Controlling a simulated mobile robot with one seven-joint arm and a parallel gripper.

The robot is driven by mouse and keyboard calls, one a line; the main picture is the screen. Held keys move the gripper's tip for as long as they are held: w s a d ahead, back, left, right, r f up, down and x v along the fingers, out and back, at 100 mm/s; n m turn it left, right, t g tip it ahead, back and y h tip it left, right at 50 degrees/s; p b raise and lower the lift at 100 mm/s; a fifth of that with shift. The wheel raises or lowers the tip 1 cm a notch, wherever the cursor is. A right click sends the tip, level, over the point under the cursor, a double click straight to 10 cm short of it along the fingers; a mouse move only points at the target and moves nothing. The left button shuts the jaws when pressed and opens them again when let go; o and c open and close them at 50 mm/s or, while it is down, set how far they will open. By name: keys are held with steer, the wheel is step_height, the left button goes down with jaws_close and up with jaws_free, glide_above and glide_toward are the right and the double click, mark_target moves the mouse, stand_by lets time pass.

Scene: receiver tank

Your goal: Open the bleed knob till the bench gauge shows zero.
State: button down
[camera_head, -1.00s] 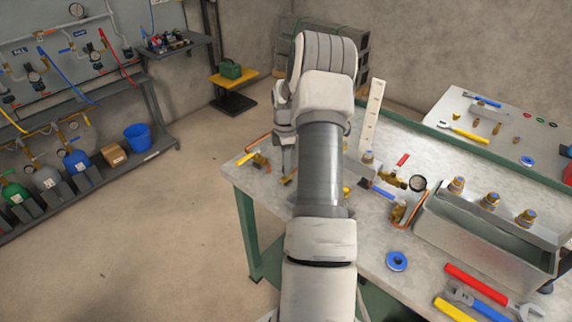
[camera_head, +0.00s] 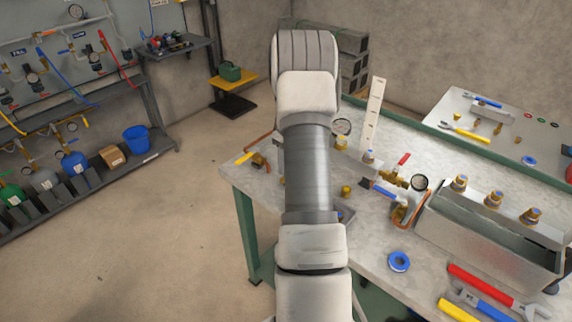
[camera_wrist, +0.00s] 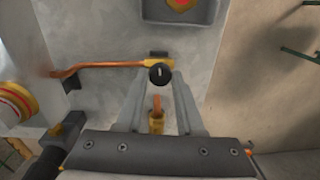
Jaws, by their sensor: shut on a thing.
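In the wrist view a round black knob (camera_wrist: 160,74) with a small white mark sits at the end of a copper pipe (camera_wrist: 100,67), beside a brass fitting. My gripper (camera_wrist: 161,79) has its two fingertips at the sides of this knob and is shut on it. In the head view my arm hides the gripper and the knob.
A red-handled valve (camera_head: 402,160) and several brass fittings stand right of my arm. A metal trough (camera_head: 480,240) and a blue ring (camera_head: 399,261) are at the right. In the wrist view a brass piece (camera_wrist: 156,120) lies between the fingers.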

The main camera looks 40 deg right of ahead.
steer(key=m, duration=0.5)
steer(key=shift+m+b, duration=0.3)
steer(key=shift+b, duration=0.1)
steer(key=m, duration=0.9)
steer(key=shift+r+t, duration=0.1)
steer(key=shift+t, duration=0.2)
steer(key=m, duration=0.4)
steer(key=shift+m+h, duration=0.3)
steer(key=shift+m, duration=0.1)
steer(key=shift+p, duration=0.3)
steer(key=c, duration=0.5)
jaws_free()
steer(key=shift+s, duration=0.1)
steer(key=shift+c, duration=0.2)
step_height(320, 180, up, 17)
steer(key=shift+s+r+p, duration=0.15)
steer(key=shift+s+p, duration=0.25)
